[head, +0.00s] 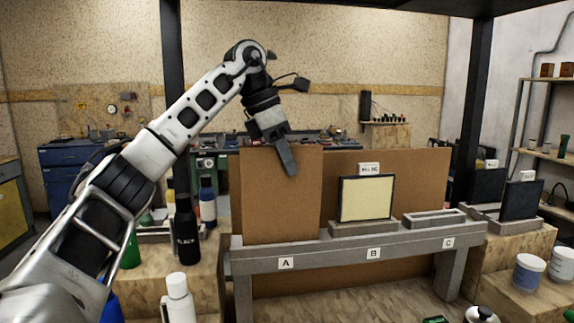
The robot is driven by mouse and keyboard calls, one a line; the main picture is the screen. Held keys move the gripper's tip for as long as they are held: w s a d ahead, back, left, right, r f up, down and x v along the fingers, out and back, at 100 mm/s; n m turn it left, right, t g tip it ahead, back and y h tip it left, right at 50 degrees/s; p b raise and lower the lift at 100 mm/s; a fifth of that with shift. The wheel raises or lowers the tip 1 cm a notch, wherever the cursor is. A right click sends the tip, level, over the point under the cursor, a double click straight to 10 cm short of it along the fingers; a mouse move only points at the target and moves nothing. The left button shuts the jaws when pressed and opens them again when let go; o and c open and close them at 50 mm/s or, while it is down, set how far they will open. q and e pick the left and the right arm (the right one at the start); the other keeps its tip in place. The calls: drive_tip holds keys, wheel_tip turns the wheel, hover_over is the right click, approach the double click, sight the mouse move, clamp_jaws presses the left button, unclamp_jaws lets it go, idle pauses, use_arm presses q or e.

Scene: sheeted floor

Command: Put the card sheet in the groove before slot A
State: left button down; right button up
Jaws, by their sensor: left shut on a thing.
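My left gripper (287,158) is at the top edge of a brown card sheet (278,200) and is shut on it. The sheet stands upright above the slot A end of the grey bench (330,250), over the label A (286,263). Its lower edge meets the bench top in the picture; I cannot tell whether it sits in a groove, as the sheet hides that part. A framed cream panel (366,199) stands in slot B. Slot C (434,217) is empty. My right gripper is out of view.
A larger brown board (420,180) stands behind the bench. Bottles, including a black one (187,232) and a white one (178,298), stand left of the bench. Dark panels (521,200) and white tubs (528,272) are at right.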

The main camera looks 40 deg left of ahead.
use_arm(q)
drive_tip(key=shift+f, duration=0.5)
drive_tip(key=c, duration=1.7)
unclamp_jaws()
drive_tip(key=v, duration=1.2)
drive_tip(key=shift+w, duration=0.1)
